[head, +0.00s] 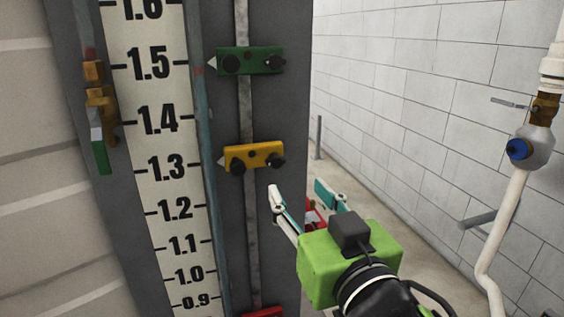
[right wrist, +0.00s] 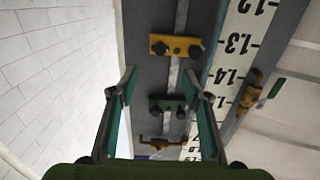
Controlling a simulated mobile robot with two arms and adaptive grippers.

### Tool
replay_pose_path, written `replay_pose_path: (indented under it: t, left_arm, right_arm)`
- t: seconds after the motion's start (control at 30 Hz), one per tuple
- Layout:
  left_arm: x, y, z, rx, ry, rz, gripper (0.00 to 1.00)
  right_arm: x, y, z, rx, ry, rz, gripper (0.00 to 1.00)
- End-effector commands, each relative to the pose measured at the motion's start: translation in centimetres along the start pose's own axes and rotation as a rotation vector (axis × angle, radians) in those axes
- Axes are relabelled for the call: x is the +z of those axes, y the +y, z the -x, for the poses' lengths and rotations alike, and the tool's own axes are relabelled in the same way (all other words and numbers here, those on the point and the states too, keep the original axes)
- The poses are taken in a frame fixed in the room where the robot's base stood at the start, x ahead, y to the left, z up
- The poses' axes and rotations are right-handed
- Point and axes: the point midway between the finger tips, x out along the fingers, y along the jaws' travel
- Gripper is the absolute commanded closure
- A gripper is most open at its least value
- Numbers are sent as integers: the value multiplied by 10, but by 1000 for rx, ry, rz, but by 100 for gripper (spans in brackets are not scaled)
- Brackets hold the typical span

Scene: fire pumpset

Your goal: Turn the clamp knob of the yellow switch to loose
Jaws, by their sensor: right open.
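The yellow switch (head: 255,153) is a small block on a vertical slotted rail, with its pointer a little above the 1.3 mark. It carries two black knobs, a left one (head: 237,167) and a right one (head: 278,160); I cannot tell their setting. My right gripper (head: 298,188) is open and empty, below and to the right of the yellow switch, not touching it. In the right wrist view, turned upside down, the yellow switch (right wrist: 176,40) shows beyond the open fingertips (right wrist: 160,76). My left gripper is not in view.
A green switch (head: 250,60) sits higher on the same rail near 1.5, and a red one (head: 262,312) low at the picture's bottom edge. A number scale (head: 165,150) runs left of the rail. A white pipe with a blue-handled valve (head: 517,150) stands at right.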

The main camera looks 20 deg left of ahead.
Motion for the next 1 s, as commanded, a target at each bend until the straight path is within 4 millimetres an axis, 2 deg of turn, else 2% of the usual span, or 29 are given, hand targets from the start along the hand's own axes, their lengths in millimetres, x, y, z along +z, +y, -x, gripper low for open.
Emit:
replay_pose_path:
  t: [0.3,0.5,0.7,1.0]
  left_arm:
    - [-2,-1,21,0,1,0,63]
    - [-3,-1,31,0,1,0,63]
    - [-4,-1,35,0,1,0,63]
    - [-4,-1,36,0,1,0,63]
  right_arm:
    - [-3,1,-65,2,-3,4,56]
    - [-2,1,-98,2,-1,3,56]
    - [-1,0,-115,1,-1,1,56]
    - [0,0,-119,0,0,1,56]
